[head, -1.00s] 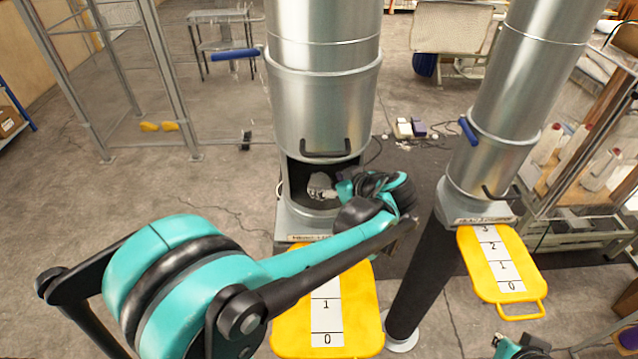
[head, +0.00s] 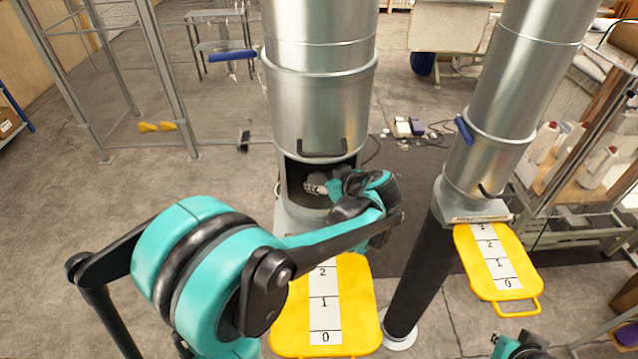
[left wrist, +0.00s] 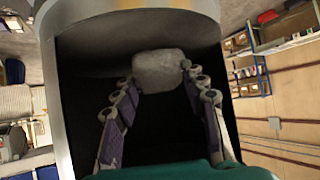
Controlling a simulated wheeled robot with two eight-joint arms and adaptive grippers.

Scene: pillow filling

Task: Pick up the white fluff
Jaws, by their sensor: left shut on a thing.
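The white fluff (left wrist: 160,70) is a pale grey-white rounded lump in the left wrist view. It sits between the fingertips of my left gripper (left wrist: 158,86), which is shut on it. Both are inside the dark opening (left wrist: 90,70) of a metal cylinder. In the head view my left gripper (head: 318,188) reaches into the opening at the base of the middle cylinder (head: 318,110) from the right. The fluff is hard to make out there. A part of my right arm shows at the bottom right edge; its gripper is not visible.
A second metal cylinder (head: 495,110) stands to the right on a dark post. Yellow boards numbered with white strips lie in front of the cylinders, one in the middle (head: 360,320) and one at the right (head: 522,255). A metal-framed enclosure (head: 165,80) stands at the left.

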